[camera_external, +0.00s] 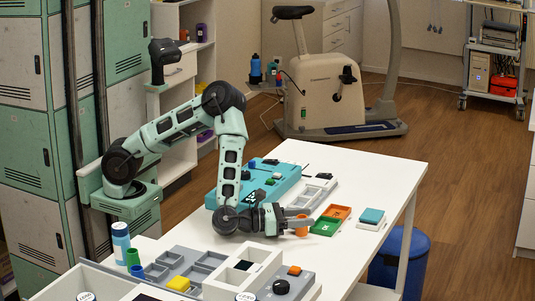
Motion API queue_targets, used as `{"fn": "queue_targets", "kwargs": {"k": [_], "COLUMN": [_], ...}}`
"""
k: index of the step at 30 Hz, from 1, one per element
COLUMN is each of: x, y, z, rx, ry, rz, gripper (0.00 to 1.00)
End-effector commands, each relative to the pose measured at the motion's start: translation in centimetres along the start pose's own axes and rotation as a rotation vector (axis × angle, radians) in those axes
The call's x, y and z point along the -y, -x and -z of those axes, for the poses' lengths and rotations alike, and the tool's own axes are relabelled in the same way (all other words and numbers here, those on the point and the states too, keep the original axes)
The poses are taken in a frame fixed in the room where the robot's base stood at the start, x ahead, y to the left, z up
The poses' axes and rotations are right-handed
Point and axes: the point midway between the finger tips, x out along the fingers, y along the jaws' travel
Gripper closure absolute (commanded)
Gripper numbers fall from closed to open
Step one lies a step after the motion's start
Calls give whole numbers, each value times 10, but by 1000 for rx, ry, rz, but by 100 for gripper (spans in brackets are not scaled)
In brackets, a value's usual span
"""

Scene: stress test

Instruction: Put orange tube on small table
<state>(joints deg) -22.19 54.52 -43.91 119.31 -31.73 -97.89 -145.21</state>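The orange tube (302,228) is a short cylinder on the white table, right at the fingertips of my gripper (295,218). The fingers point right and partly cover the tube. At this size I cannot tell whether they are shut on it, or only around or beside it. A low grey surface (262,88) with blue and dark bottles stands at the back, left of the exercise bike; it may be the small table.
The white table (345,175) carries a green tray (325,227), an orange tray (338,211), a teal-topped box (371,217), a teal panel (262,182) and grey organizers. A blue bin (400,262) stands under its right end. An exercise bike (325,90) stands behind. Floor at right is clear.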

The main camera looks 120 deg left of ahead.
Motion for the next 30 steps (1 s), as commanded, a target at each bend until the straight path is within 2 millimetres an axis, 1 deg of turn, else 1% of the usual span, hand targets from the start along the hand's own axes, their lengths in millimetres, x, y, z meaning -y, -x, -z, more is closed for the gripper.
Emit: {"fn": "queue_targets", "kwargs": {"k": [7, 10, 11, 14, 21, 24, 27, 29, 30], "x": [0, 0, 1, 1, 1, 1, 1, 1, 1], "y": [0, 0, 3, 19, 71, 90, 105, 111, 114], "z": [-1, -5, -3, -2, -1, -1, -2, -2, -2], "rx": [0, 0, -1, -3, -3, -3, -2, -1, -1], "ry": [0, 0, -1, -1, -1, -1, -1, 0, -1], "rz": [0, 0, 2, 4, 5, 4, 4, 3, 2], "gripper": [52, 52, 52, 52, 52, 52, 52, 52, 49]}}
